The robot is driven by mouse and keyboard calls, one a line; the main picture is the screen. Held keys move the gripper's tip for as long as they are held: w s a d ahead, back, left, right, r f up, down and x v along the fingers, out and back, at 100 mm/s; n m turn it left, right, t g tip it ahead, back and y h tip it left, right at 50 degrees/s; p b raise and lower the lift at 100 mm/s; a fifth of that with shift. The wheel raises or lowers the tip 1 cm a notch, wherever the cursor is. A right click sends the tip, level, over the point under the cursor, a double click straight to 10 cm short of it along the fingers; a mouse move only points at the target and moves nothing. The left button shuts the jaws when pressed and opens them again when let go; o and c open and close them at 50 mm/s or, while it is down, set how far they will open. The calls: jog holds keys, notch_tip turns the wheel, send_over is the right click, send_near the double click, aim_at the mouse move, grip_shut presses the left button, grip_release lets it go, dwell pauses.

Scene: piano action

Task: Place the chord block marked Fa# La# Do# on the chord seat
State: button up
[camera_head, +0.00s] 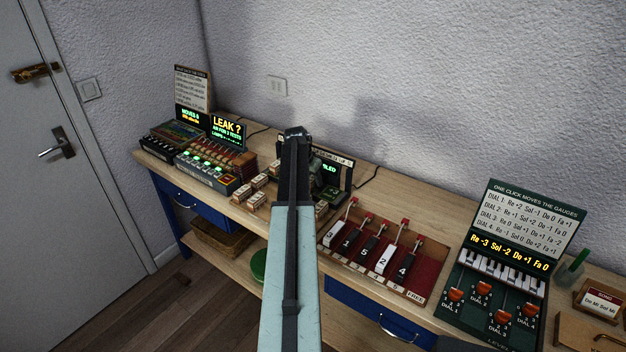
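Several small pale wooden blocks (256,200) with dark markings sit on the bench left of my arm. Their lettering is too small to read, so I cannot tell which is marked Fa# La# Do#. Another pale block (322,209) shows just right of my arm. A dark framed device with a green-lit display (329,169) stands behind the arm, partly hidden by it. I cannot make out the chord seat. My gripper (297,134) is at the far end of my raised arm, seen from behind over the bench; its fingers and anything between them cannot be made out.
Left on the bench (181,151) stand a LEAK sign (228,130) and a panel with green lamps (207,174). Right are a red tray (427,275) with numbered keys and levers, and a dial panel (497,290). A door (45,190) is at far left.

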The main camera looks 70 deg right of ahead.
jog(key=shift+r, duration=0.1)
jog(key=shift+r+p, duration=0.2)
jog(key=shift+p, duration=0.1)
jog(key=p+v, duration=1.1)
jog(key=shift+a+r, duration=0.2)
jog(key=shift+r, duration=0.2)
jog(key=shift+w, duration=0.1)
